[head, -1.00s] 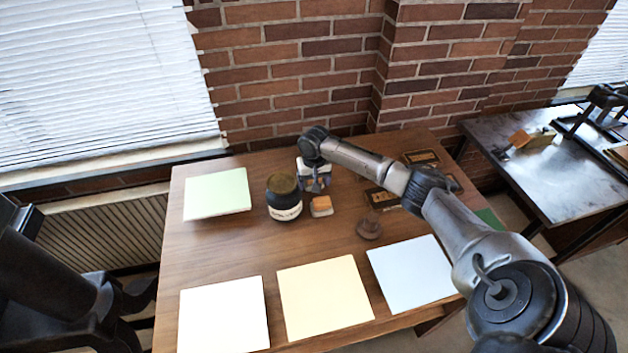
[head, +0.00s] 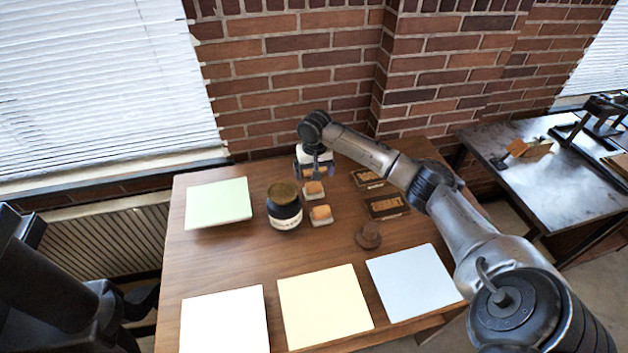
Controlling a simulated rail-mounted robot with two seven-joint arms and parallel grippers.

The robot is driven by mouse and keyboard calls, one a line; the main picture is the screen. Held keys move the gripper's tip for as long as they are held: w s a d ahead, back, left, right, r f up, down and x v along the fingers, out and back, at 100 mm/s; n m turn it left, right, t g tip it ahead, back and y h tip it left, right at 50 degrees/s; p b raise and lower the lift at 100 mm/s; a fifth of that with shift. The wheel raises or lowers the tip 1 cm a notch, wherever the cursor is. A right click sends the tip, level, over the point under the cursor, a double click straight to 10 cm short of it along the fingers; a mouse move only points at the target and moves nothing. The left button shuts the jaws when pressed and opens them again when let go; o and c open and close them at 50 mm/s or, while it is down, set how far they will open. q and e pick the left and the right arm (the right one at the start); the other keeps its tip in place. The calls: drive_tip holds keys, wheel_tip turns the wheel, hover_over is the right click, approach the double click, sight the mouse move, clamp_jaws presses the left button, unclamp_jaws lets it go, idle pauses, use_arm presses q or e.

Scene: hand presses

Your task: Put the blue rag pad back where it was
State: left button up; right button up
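My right gripper (head: 316,174) points down at the back of the wooden table, under the wrist of my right arm. Bluish patches show at its fingers. I cannot tell whether they are finger parts or a blue pad, nor whether the fingers are open. Just in front of it on the table is a small block (head: 313,189) with an orange-brown top and pale base. A similar block (head: 321,215) stands nearer. No blue rag pad can be picked out for sure. My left gripper is not in view; only dark arm links show at the left.
A dark jar (head: 284,207) with a pale label stands left of the blocks. A green sheet (head: 218,203) lies at the left. White (head: 225,320), yellow (head: 325,306) and light blue (head: 413,283) sheets line the front. A brown knob (head: 368,236) and a dark tray (head: 386,204) are at the right.

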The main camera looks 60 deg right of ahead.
sight(314, 185)
drive_tip(key=shift+r, duration=1.8)
